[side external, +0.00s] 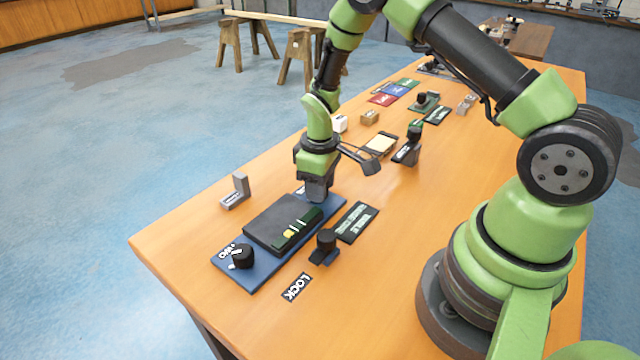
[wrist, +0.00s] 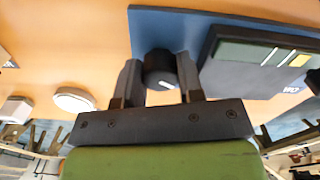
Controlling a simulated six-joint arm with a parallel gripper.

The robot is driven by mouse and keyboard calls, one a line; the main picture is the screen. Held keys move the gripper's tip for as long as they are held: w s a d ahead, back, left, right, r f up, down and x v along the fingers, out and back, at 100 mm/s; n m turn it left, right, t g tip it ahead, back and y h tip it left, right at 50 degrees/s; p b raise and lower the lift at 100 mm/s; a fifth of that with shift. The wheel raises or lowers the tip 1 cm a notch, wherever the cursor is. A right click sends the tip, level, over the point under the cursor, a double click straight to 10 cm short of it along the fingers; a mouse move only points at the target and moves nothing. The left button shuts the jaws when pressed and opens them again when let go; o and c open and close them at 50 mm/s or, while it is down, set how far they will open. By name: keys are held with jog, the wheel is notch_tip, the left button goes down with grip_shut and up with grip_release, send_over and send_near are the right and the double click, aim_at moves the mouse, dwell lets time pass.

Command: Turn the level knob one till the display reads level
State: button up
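The blue panel (side external: 333,205) carries a black box with a dark green display strip (side external: 296,230). The strip has a yellow block and pale lines, also visible in the wrist view (wrist: 245,52); the block sits off to one end. A black knob (side external: 243,256) labelled TWO is at the panel's near end. My gripper (side external: 317,198) is down at the far end. In the wrist view, my gripper (wrist: 160,75) has its fingers on both sides of another black knob (wrist: 159,66) with a white pointer line, seemingly touching it. Its label is hidden.
A black knob (side external: 326,242) with a LOCK label (side external: 297,287) stands right of the panel, beside a dark label plate (side external: 357,222). A grey L-shaped block (side external: 236,193) is to the left. Several small items lie farther back. The front of the table is clear.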

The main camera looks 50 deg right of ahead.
jog(key=shift+m, duration=1.7)
jog(key=o, duration=0.7)
jog(key=shift+c, duration=0.2)
notch_tip(320, 180, up, 10)
